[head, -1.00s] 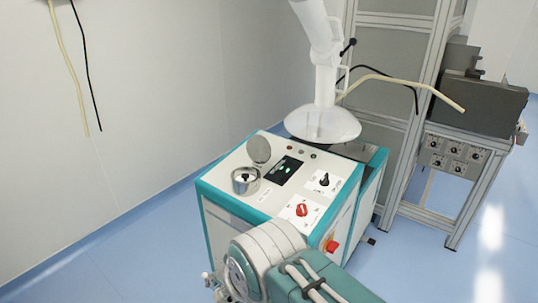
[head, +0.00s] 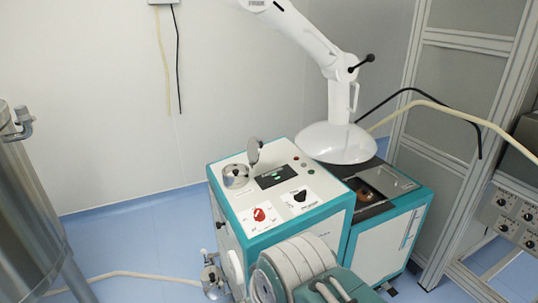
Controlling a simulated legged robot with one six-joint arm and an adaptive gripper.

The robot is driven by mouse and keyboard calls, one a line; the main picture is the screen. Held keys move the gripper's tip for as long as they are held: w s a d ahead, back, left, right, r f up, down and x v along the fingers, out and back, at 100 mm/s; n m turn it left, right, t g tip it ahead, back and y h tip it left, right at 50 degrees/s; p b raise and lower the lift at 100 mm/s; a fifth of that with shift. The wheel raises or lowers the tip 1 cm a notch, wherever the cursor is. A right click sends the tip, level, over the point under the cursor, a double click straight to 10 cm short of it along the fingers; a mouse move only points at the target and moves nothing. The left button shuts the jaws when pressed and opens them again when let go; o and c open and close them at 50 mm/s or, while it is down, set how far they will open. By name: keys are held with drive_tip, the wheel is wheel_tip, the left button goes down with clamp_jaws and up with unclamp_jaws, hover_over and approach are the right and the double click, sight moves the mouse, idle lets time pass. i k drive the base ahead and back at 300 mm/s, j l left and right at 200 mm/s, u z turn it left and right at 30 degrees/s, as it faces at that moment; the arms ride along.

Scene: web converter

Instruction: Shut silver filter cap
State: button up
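The silver filter cap (head: 254,151) stands upright, open, at the back edge of the round silver filter cup (head: 236,177). Both are on the white top of the teal-edged machine (head: 318,212), at its left side. My white and teal arm (head: 300,265) shows at the bottom, in front of the machine. A small metallic part at the arm's left end, seemingly my gripper (head: 211,278), is low and to the left of the machine's front, well below and apart from the cap. Its fingers are too small to make out.
A dark display (head: 277,174), a red knob (head: 260,214) and a black knob (head: 299,196) are beside the cup. A white hood (head: 335,142) hangs over the machine's right back. A steel tank (head: 28,215) stands at left. Floor (head: 135,235) between tank and machine is mostly clear.

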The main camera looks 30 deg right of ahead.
sight(254, 146)
drive_tip(key=k+l+u, duration=0.15)
drive_tip(key=l, duration=0.25)
drive_tip(key=l+u, duration=0.1)
drive_tip(key=l, duration=0.35)
drive_tip(key=k+l+u, duration=0.15)
drive_tip(key=l, duration=0.2)
drive_tip(key=k+l+u, duration=0.1)
drive_tip(key=l, duration=0.3)
drive_tip(key=k+l+u, duration=0.15)
drive_tip(key=l, duration=0.2)
drive_tip(key=l+u, duration=0.1)
drive_tip(key=l, duration=0.4)
drive_tip(key=k+l, duration=0.15)
drive_tip(key=l, duration=0.3)
drive_tip(key=l+u, duration=0.15)
drive_tip(key=l, duration=0.35)
drive_tip(key=i+l+z, duration=0.1)
drive_tip(key=i+z, duration=0.2)
drive_tip(key=i+j+z, duration=0.35)
